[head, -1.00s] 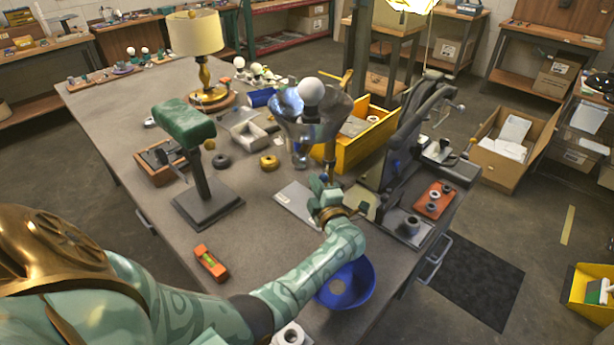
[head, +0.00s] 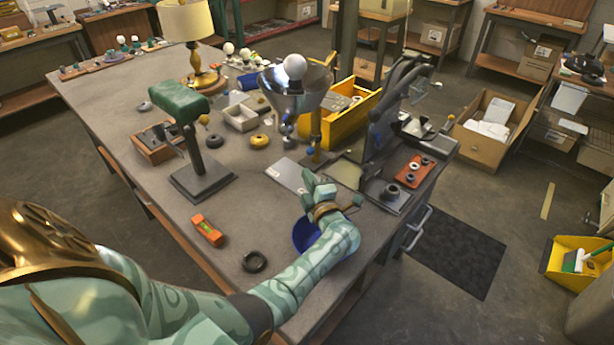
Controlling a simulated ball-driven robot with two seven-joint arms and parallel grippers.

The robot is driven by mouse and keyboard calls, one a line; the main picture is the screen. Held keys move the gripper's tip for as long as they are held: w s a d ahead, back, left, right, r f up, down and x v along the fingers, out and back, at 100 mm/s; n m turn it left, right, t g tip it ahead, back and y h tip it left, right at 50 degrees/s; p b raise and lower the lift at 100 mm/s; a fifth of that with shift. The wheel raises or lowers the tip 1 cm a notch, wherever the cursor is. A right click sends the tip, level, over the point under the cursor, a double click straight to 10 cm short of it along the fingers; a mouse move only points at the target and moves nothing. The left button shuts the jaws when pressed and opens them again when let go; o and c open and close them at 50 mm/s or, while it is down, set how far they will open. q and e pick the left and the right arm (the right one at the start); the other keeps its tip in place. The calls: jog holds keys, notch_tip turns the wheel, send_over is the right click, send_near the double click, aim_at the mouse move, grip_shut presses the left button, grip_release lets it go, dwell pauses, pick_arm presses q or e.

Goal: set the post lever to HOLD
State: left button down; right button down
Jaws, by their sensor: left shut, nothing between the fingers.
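A slim yellowish post (head: 315,128) stands on the bench beside a shiny bowl-shaped reflector (head: 290,88) with a white bulb (head: 295,66). A yellow arm (head: 331,60) shows behind the reflector's upper right; I cannot tell if it is the post lever. No HOLD mark is readable. My left gripper (head: 309,184) is shut and empty, in front of the post's foot and right of a flat grey plate (head: 287,174). My right gripper is out of view.
A blue bowl (head: 304,236) is partly hidden behind my left forearm. A yellow bin (head: 362,117) and a dark press-like fixture (head: 385,125) stand right of the post. An orange level (head: 207,230) and black ring (head: 254,262) lie in front.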

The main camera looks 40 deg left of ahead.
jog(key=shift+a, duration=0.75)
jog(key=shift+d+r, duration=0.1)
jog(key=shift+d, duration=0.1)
